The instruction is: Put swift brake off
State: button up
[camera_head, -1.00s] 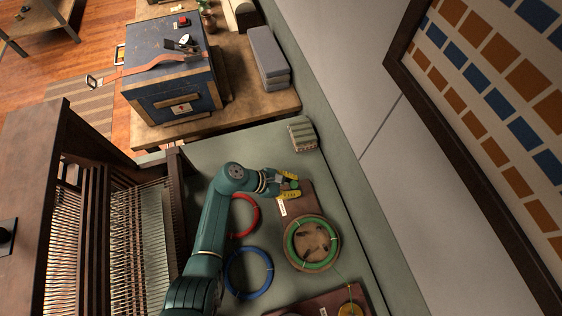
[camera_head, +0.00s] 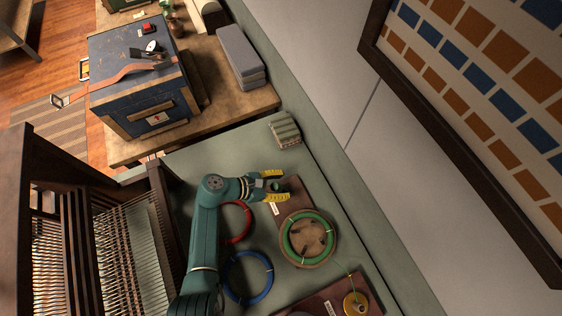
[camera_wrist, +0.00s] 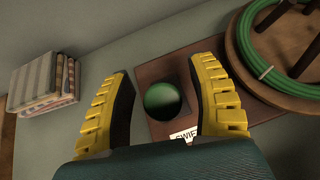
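A green round knob (camera_wrist: 163,100) stands on a brown board (camera_wrist: 150,70). It also shows between my fingers in the head view (camera_head: 276,186). A white label (camera_wrist: 185,136) on the board reads "SWIF", the rest hidden by my gripper. My gripper (camera_wrist: 163,76) is open, with one yellow ribbed finger on each side of the knob. Gaps show between the knob and both fingers in the wrist view. A round wooden disc with pegs (camera_head: 308,258) and a green ring (camera_head: 289,243) lies just beyond the board, towards the lower right in the head view.
A red ring (camera_head: 247,222) and a blue ring (camera_head: 229,278) lie near my arm. A striped folded stack (camera_head: 285,131) sits further back. A loom-like frame (camera_head: 140,215) stands left, the wall right. A second brown board (camera_head: 330,293) carries a brass part (camera_head: 356,303).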

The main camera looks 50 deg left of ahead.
notch_tip(320, 180, up, 10)
jog(key=shift+r, duration=0.1)
dwell(0.4)
dwell(0.7)
